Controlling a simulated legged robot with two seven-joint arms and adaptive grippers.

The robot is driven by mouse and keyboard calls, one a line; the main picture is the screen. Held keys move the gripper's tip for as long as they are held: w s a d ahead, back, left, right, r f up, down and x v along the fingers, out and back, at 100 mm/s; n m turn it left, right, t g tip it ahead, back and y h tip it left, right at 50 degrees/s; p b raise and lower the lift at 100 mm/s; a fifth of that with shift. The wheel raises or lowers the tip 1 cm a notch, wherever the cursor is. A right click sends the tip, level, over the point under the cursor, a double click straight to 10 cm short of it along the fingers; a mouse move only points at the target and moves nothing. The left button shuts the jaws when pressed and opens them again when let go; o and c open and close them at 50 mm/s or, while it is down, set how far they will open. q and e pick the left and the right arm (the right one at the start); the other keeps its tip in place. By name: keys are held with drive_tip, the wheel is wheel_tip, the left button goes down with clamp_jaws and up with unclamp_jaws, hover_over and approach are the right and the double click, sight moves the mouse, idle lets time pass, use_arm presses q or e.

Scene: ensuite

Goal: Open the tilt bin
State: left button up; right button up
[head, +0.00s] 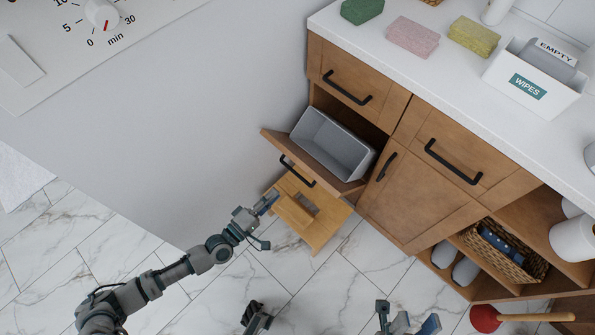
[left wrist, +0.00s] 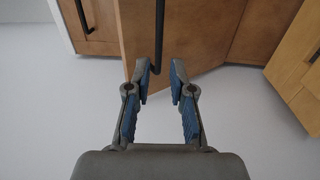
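The tilt bin's wooden front (head: 345,188) is tipped out from the cabinet, with the grey bin (head: 333,145) showing open and empty behind it. Its black bar handle (head: 297,172) is on the front's outer face. My left gripper (head: 268,220) is open and empty, just below and left of the handle. In the left wrist view the fingertips (left wrist: 161,70) are apart, and the end of the black handle (left wrist: 158,40) lines up with the gap; I cannot tell whether they touch. My right gripper (head: 408,322) is open at the bottom edge, away from the cabinet, partly cut off.
A small wooden stool (head: 318,230) stands on the floor below the tilted front. The counter (head: 370,35) holds sponges and a wipes box (head: 532,82). A plunger (head: 487,318) is at lower right. The tiled floor (head: 340,290) is partly clear.

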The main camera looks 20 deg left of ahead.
sight(297, 173)
use_arm(q)
drive_tip(key=x, duration=0.5)
drive_tip(key=b+x, duration=0.1)
drive_tip(key=x, duration=0.4)
drive_tip(key=shift+d, duration=0.25)
drive_tip(key=shift+w, duration=0.25)
clamp_jaws()
